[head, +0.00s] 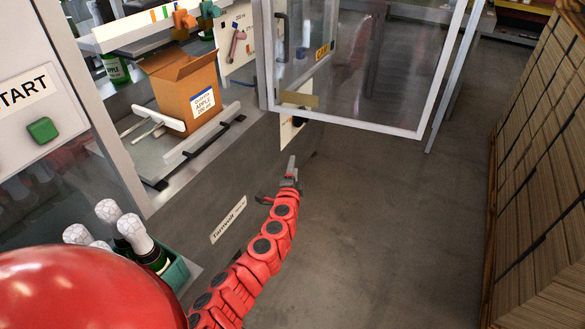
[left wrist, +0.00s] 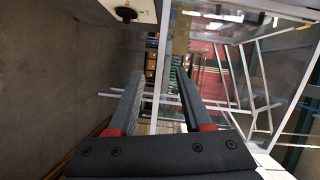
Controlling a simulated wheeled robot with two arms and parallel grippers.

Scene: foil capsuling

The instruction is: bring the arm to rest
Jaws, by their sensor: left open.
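My left arm (head: 250,262) is red and reaches out over the floor in the head view. My left gripper (head: 284,178) is at its end, open and empty, in front of the machine's grey lower panel. In the left wrist view the two fingers of the left gripper (left wrist: 155,92) stand apart with nothing between them. My right gripper is not in view.
A glass door (head: 365,60) stands open beyond my left gripper. An open apple box (head: 186,88) sits on the machine shelf. Foil-topped bottles (head: 130,230) stand in a green crate (head: 174,276). Stacked cartons (head: 550,170) line the right. The middle floor (head: 400,220) is clear.

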